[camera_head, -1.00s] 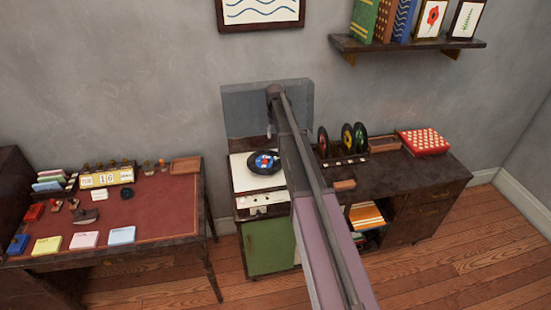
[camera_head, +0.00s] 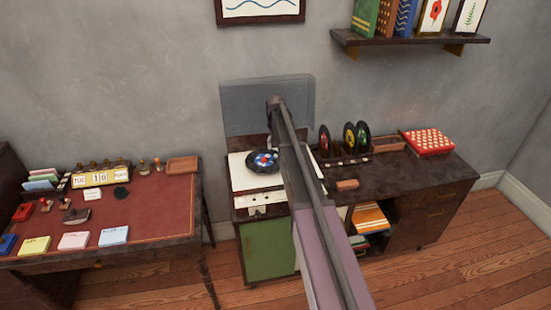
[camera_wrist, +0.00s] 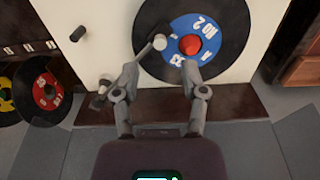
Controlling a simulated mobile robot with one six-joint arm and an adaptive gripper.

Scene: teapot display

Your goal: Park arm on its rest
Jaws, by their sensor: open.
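The record player (camera_head: 240,178) stands on the cabinet, with a black record (camera_head: 251,170) with a blue label on it. In the wrist view the record (camera_wrist: 238,50) lies at upper right, with a red piece (camera_wrist: 190,45) at its centre. In the head view my arm hides the gripper.
A rack of upright records (camera_head: 350,140) stands right of the player, with a red dotted box (camera_head: 429,141) farther right. The player's raised lid (camera_head: 245,108) stands behind it. A desk (camera_head: 150,210) with stationery is at left.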

